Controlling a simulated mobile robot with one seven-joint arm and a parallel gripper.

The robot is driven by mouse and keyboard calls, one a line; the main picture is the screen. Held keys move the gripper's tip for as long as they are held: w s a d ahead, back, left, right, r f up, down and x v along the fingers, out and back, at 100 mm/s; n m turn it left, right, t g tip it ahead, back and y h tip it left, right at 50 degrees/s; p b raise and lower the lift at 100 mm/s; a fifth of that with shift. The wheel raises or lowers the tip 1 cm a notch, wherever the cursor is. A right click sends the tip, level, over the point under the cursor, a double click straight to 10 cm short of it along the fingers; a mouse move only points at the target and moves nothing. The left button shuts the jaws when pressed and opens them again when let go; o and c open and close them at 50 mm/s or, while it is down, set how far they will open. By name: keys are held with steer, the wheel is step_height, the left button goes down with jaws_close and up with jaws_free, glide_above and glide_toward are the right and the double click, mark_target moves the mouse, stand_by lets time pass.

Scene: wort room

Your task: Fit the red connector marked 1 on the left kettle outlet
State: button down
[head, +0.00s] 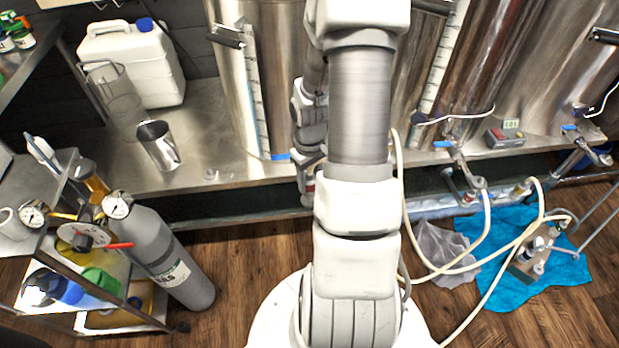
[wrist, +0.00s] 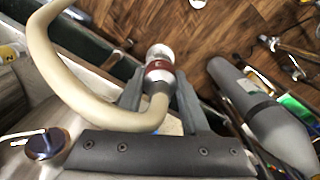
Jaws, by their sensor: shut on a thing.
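The red connector (wrist: 158,68) is a silver fitting with a red band and a small pale mark, which I cannot read for sure. A cream hose (wrist: 100,118) runs from it. My gripper (wrist: 157,92) is shut on it, one dark finger on each side. In the head view a bit of the red band (head: 309,186) shows low beside my arm, at the bench's front edge. The left kettle (head: 280,70) is a steel vessel with a level scale and a blue handle (head: 281,157) low down. Its outlet is hidden behind my arm, so I cannot tell whether the connector touches it.
The steel bench (head: 225,150) carries a white canister (head: 135,65) and a steel cup (head: 158,145). A grey gas cylinder (head: 165,255) and a cart stand at left. Hoses trail at right over a blue cloth (head: 505,290) with a pump (head: 533,255). Wooden floor lies in front.

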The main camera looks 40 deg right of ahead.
steer(key=shift+f+b, duration=0.95)
steer(key=shift+f, duration=0.35)
steer(key=shift+c, duration=1.6)
jaws_free()
step_height(320, 180, up, 18)
steer(key=p, duration=0.5)
steer(key=shift+f+p, duration=0.25)
steer(key=shift+p, duration=0.05)
